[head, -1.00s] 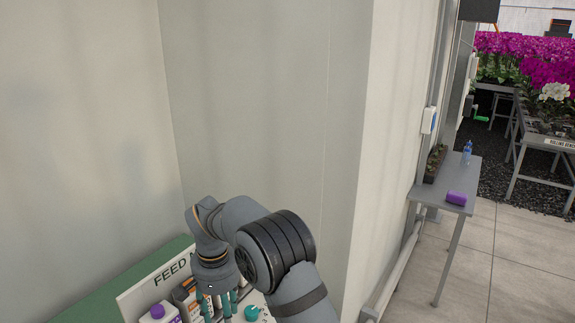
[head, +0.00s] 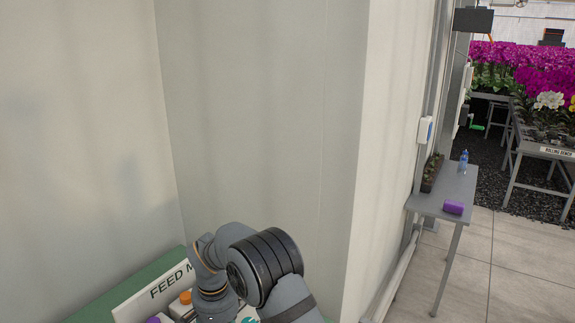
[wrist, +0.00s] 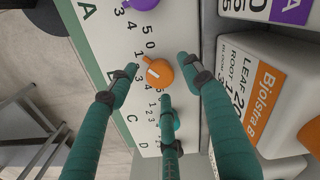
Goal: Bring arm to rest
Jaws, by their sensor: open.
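My arm reaches down at the bottom of the head view, and its wrist (head: 212,290) is cut off by the lower edge. I cannot tell whether the fingers touch anything.
A "FEED" sign (head: 150,296) on a green surface (head: 115,293) stands close to my wrist. Labelled white containers (wrist: 265,90) crowd the right of the wrist view. Pale walls (head: 250,120) rise behind the arm. A grey side table (head: 452,190) stands right.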

